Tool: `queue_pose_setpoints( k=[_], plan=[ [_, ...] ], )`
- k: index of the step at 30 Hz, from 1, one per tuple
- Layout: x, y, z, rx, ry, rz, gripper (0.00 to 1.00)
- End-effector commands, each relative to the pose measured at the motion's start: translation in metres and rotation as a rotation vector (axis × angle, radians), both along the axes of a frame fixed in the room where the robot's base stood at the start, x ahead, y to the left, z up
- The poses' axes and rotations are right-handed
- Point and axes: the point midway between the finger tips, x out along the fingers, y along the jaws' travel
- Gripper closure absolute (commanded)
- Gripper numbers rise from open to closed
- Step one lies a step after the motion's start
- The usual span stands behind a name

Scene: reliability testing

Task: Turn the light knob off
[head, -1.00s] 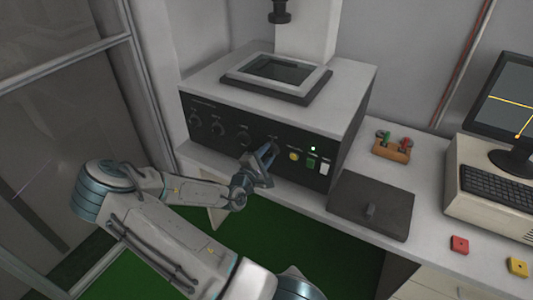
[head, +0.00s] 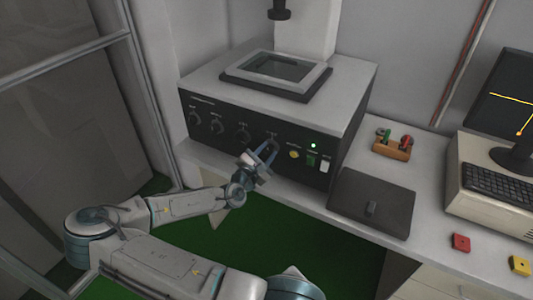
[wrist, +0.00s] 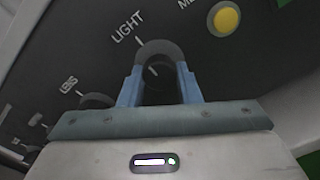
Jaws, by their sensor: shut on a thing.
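The light knob (wrist: 158,75) is a dark round knob on the black front panel, under the word LIGHT in the wrist view. In the head view the knob (head: 272,142) is partly covered by my gripper. My gripper (head: 268,152) reaches the panel from the front. In the wrist view its two blue fingers (wrist: 160,88) stand on either side of the knob, shut on it. A pale pointer line on the knob shows between the fingers.
More dark knobs (head: 217,126) sit in a row left of the light knob. A yellow button (head: 294,155) is close on its right, then a green switch (head: 311,162) and a white switch (head: 325,162). A dark box (head: 371,202) lies on the bench at right.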

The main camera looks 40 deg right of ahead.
Motion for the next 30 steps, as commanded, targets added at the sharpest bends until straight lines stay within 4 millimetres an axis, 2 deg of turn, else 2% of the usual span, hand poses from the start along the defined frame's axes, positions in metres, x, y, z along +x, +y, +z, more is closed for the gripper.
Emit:
queue_pose_setpoints(
  k=[11, 12, 13, 14, 23, 30],
  plan=[
    [0.0, 0.0, 0.0, -0.002, 0.006, 0.001, 0.92],
    [0.0, 0.0, 0.0, -0.001, 0.005, 0.001, 0.59],
    [0.0, 0.0, 0.0, -0.001, 0.005, 0.001, 0.5],
    [0.0, 0.0, 0.0, -0.001, 0.005, 0.001, 0.48],
    [0.0, 0.001, 0.0, -0.001, 0.004, 0.001, 0.48],
    [-0.008, 0.021, -0.002, -0.002, 0.005, 0.004, 0.48]
  ],
)
